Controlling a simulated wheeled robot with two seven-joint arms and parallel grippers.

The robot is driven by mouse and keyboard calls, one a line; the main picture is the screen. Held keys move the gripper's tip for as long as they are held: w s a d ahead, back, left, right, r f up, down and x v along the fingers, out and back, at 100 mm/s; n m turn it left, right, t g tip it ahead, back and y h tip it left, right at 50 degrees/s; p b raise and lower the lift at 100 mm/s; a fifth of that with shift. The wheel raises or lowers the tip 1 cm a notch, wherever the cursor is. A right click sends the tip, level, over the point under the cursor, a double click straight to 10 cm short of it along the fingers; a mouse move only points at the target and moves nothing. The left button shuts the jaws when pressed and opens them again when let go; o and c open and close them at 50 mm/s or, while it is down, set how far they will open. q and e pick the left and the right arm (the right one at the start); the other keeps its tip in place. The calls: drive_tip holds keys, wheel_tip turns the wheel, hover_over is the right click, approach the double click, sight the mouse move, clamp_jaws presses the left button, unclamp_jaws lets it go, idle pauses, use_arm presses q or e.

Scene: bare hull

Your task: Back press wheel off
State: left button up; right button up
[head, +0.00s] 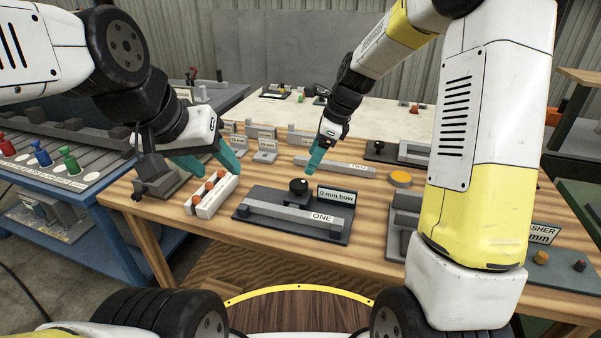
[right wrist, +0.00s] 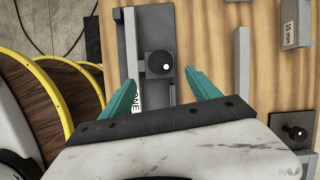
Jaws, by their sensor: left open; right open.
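The press fixture marked ONE (head: 290,222) lies on the wooden bench, a dark plate with a grey bar along its front. Its black press wheel (head: 299,186) stands behind the bar, beside a "0 mm bow" sign (head: 336,196). My right gripper (head: 314,163) is above and slightly right of the wheel in the head view. In the right wrist view the open teal fingers (right wrist: 160,80) point toward the wheel (right wrist: 159,64), which shows between and just beyond their tips. Contact cannot be seen. My left gripper (head: 207,160) is open and empty above a white block with orange-brown knobs.
The white block (head: 213,198) sits left of the fixture. A long bar marked TWO (head: 335,167) lies behind, and a yellow-orange disc (head: 400,178) to the right. More fixtures and blocks stand along the bench. A blue table (head: 60,190) with coloured pegs is at left.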

sight(299, 183)
drive_tip(key=shift+m, duration=0.6)
drive_tip(key=x, duration=0.9)
drive_tip(key=shift+w+a+f, duration=0.15)
drive_tip(key=c, duration=1.4)
drive_tip(key=shift+o, duration=0.2)
